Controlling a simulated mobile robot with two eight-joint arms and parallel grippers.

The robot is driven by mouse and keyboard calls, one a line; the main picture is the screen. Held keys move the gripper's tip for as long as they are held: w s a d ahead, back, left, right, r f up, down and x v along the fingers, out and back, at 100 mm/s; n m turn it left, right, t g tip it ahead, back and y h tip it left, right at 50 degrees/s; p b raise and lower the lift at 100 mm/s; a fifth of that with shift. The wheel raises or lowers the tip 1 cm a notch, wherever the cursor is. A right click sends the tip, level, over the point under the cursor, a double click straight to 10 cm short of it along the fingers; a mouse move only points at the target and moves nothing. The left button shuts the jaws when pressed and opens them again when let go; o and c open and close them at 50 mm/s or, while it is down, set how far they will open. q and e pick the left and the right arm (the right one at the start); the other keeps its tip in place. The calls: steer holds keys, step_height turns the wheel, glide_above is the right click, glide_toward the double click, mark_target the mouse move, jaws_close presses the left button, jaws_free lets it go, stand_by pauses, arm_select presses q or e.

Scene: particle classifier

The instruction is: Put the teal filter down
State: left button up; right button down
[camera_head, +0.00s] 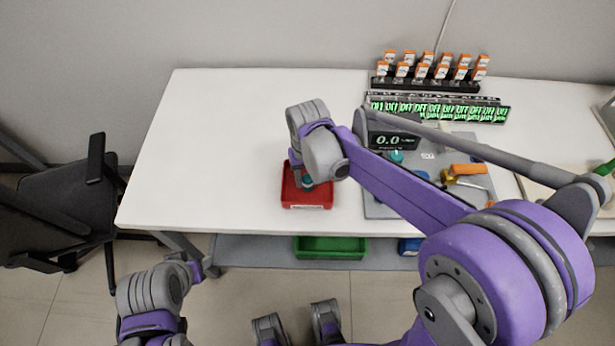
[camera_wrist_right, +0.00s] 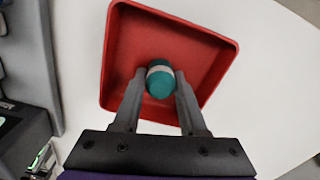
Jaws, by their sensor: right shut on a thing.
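The teal filter (camera_wrist_right: 160,84), a small cylinder with a pale band, is between the fingertips of my right gripper (camera_wrist_right: 160,80) in the right wrist view. The gripper is shut on it. Both are over the inside of the red tray (camera_wrist_right: 125,75); I cannot tell whether the filter touches the tray floor. In the head view the red tray (camera_head: 305,205) sits on the white table near its front edge, with my right gripper (camera_head: 306,183) over it, partly hidden by its own wrist. My left gripper (camera_head: 208,266) is low at the left, in front of the table; its jaws are unclear.
Right of the tray lies a grey board (camera_head: 378,208) with a display (camera_head: 388,141) and an orange-handled tool (camera_head: 468,169). Racks of orange-capped items (camera_head: 430,72) stand behind. A green tray (camera_head: 330,247) is on a lower shelf. The table's left side is clear.

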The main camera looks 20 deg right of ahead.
steer(key=shift+c, duration=2.2)
jaws_free()
steer(key=shift+f, duration=0.1)
steer(key=shift+r, duration=0.3)
step_height(320, 180, up, 12)
steer(key=p, duration=0.2)
steer(key=s+d+f+t, duration=0.2)
steer(key=s+d+f, duration=0.1)
steer(key=s, duration=0.4)
steer(key=s+d+f+t, duration=0.3)
steer(key=s+f, duration=0.2)
steer(key=s, duration=0.3)
steer(key=shift+s+d+f+n, duration=0.15)
steer(key=shift+s+d+n, duration=0.1)
steer(key=shift+d+n, duration=0.05)
